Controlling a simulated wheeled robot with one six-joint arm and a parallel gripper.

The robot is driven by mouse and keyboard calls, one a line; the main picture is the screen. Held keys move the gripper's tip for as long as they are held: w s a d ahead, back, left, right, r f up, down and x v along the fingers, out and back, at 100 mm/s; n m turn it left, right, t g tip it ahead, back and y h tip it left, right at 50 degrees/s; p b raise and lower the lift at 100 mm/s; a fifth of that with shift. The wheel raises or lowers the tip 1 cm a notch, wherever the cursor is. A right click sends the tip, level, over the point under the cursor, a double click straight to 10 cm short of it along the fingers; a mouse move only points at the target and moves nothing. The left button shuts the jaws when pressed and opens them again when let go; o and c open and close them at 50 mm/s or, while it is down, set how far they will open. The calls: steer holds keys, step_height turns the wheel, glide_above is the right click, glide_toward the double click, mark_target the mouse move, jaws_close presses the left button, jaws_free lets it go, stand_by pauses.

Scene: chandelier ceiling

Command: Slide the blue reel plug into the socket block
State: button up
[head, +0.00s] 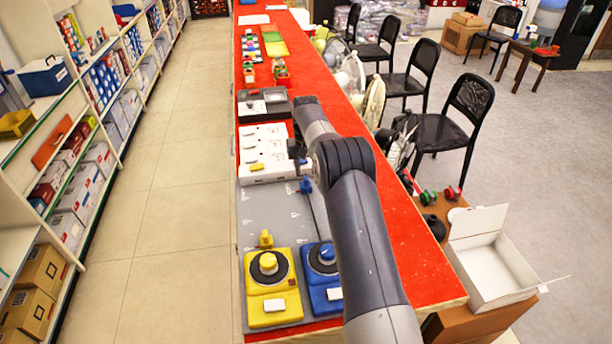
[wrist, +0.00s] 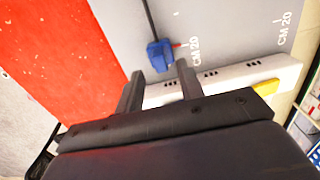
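The blue reel (head: 323,262) sits at the near end of the grey board. Its blue plug (head: 306,185) lies on the board by the near face of the white socket block (head: 270,140), with its dark cable leading back towards the reel. In the wrist view, my gripper (wrist: 160,69) is open and empty. The blue plug (wrist: 158,55) is just beyond the fingertips, roughly between them. The socket block (wrist: 225,80) crosses behind the fingers and shows dark slots; the fingers hide part of it. In the head view my arm hides most of the gripper.
A yellow reel (head: 268,285) with a yellow plug (head: 265,239) stands left of the blue reel. A small yellow piece (head: 257,167) is at the block's near left side. A dark tray (head: 264,105) stands behind the block. Bare grey board (head: 262,210) lies between reels and block.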

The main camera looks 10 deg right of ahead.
mark_target(306, 178)
step_height(306, 178, up, 8)
steer(key=shift+f, duration=0.15)
